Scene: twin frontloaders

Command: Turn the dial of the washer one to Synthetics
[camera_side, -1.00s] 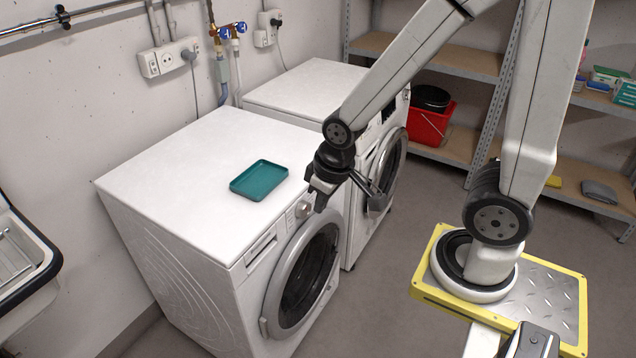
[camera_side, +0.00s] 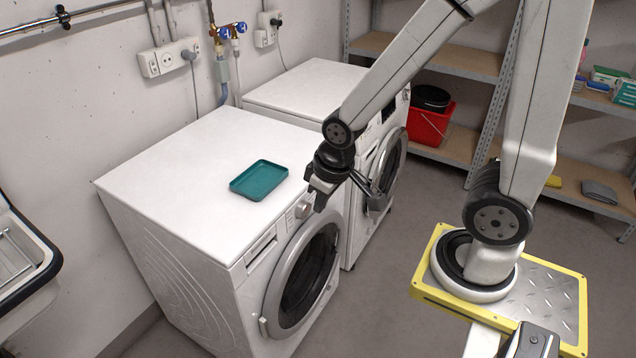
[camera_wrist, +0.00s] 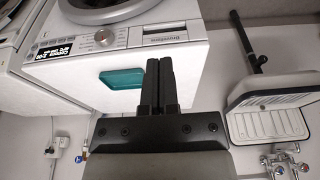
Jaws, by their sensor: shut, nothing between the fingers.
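The near white washer (camera_side: 170,180) has a round silver dial (camera_side: 303,208) on its front panel, above the door. In the wrist view the dial (camera_wrist: 104,37) sits between a lit display (camera_wrist: 55,50) and the drawer front (camera_wrist: 165,40); the display's words are too small to read surely. My gripper (camera_side: 319,203) is close to the dial in the side view, just right of it; contact cannot be told there. In the wrist view my gripper's fingers (camera_wrist: 160,65) are together and empty, right of the dial and apart from it in the picture.
A teal tray (camera_side: 259,180) lies on the near washer's top. A second white machine (camera_side: 310,88) stands beyond it. A sink (camera_side: 22,250) is at the left. The floor before the machines is clear.

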